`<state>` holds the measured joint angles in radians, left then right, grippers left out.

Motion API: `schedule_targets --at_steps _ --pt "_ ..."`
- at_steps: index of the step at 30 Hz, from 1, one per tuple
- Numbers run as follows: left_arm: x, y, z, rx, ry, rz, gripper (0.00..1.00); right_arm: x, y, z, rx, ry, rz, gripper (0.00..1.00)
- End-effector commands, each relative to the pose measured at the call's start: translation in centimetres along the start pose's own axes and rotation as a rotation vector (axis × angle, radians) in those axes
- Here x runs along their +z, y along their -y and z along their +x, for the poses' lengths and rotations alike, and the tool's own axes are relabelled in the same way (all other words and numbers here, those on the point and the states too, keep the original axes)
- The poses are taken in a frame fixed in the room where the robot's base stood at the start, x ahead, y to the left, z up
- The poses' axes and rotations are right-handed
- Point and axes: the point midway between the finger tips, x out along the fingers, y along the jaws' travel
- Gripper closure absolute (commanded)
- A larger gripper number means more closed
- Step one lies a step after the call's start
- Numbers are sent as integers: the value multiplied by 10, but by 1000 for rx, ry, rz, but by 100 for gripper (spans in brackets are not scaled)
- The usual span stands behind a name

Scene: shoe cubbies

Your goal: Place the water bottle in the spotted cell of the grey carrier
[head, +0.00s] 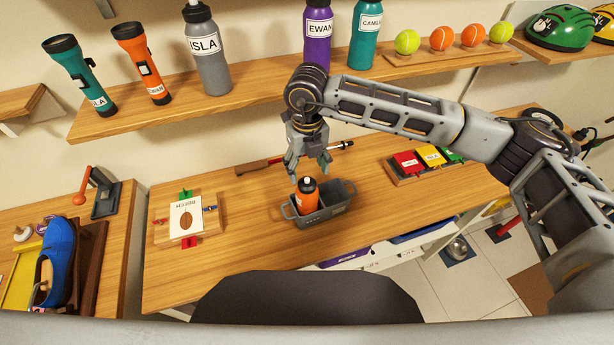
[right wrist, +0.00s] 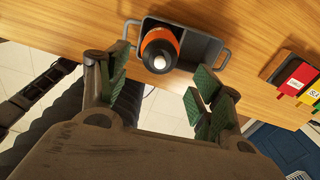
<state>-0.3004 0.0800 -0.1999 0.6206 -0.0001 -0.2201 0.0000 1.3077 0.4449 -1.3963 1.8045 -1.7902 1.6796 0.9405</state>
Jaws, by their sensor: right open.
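The orange water bottle (head: 307,197) has a dark collar and a white top. It stands upright in the left cell of the small grey carrier (head: 335,210) on the wooden counter. The right cell looks empty. Small marks show on the carrier's front, but I cannot make out a spot pattern. My right gripper (head: 308,166) is open just above and behind the bottle, apart from it. In the right wrist view the bottle (right wrist: 160,48) sits in the carrier (right wrist: 203,49), beyond the open fingers of my gripper (right wrist: 162,100). My left gripper is out of view.
The shelf (head: 250,90) above holds flashlights, several labelled bottles and a ball rack. A card board (head: 188,220) lies left of the carrier, and a rack of coloured cards (head: 430,160) lies right. A red-and-black rod (head: 290,158) lies behind. Counter space beside the carrier is clear.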

Motion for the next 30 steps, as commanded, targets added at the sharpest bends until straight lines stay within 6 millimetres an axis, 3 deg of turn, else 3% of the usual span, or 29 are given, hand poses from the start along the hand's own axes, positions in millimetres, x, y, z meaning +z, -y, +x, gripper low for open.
schedule_targets --at_steps 6,13,30 --pt "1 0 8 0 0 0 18 1 0 -32 1 3 0 34" --pt "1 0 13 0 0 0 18 0 0 -57 0 2 -1 34" --pt "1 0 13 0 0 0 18 0 0 -64 1 0 0 34"
